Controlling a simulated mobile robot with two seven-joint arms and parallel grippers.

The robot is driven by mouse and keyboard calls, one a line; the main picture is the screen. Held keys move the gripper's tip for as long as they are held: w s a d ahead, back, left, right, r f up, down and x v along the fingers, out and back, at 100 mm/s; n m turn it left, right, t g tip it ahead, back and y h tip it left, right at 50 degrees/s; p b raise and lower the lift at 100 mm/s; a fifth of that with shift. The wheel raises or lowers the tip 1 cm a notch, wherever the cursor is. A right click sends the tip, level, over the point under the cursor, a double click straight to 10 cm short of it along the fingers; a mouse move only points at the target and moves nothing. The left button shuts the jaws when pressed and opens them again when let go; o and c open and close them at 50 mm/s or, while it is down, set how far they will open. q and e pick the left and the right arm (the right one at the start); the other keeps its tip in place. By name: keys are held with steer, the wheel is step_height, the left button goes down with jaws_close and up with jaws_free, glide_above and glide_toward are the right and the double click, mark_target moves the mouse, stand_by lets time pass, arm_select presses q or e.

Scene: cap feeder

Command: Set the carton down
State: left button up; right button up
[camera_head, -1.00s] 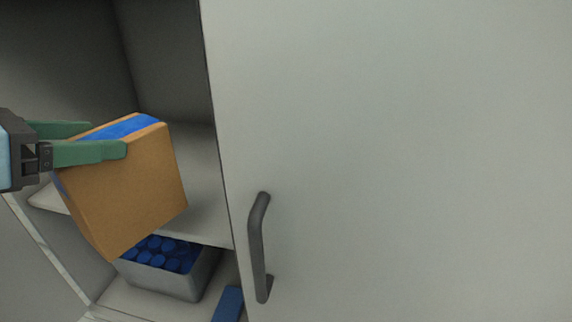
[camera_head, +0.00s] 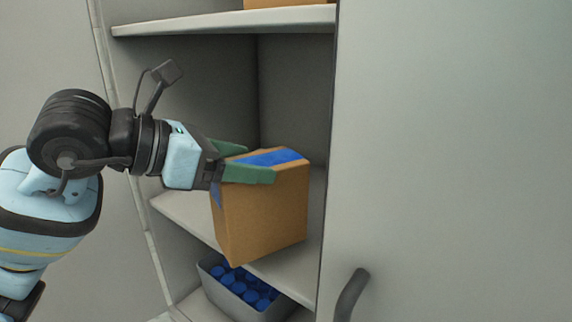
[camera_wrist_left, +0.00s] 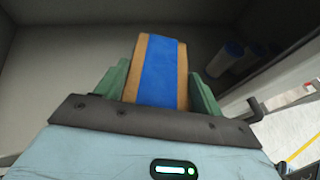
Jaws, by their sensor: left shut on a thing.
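The carton (camera_head: 262,212) is a brown box with a blue strip along its top, a little tilted in the head view. My left gripper (camera_head: 247,162) is shut on its upper part, one green finger on each side. The carton is at the opening of the cabinet, in front of the middle shelf (camera_head: 188,218); I cannot tell whether its bottom touches the shelf. In the left wrist view the carton (camera_wrist_left: 160,72) stands between the green fingers (camera_wrist_left: 158,85). My right gripper is not in view.
A grey bin (camera_head: 222,296) of blue-capped items stands on the lower shelf. An upper shelf (camera_head: 225,20) holds part of another brown box (camera_head: 290,3). A large pale door (camera_head: 450,150) with a dark handle (camera_head: 350,295) closes off the right. Blurred blue-topped cylinders (camera_wrist_left: 226,58) show in the left wrist view.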

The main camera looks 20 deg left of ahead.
arm_select(q)
steer(key=w+a+f, duration=0.1)
steer(key=w+f, duration=0.1)
steer(key=w, duration=0.5)
steer(key=w+a+f+p, duration=0.1)
steer(key=w+f, duration=0.1)
steer(key=w, duration=0.5)
steer(key=shift+f, duration=0.35)
steer(key=shift+d, duration=0.1)
steer(key=o, duration=1.6)
steer(key=shift+f, duration=0.15)
steer(key=v, duration=1.2)
steer(key=shift+r+b, duration=0.2)
steer(key=shift+b, duration=0.2)
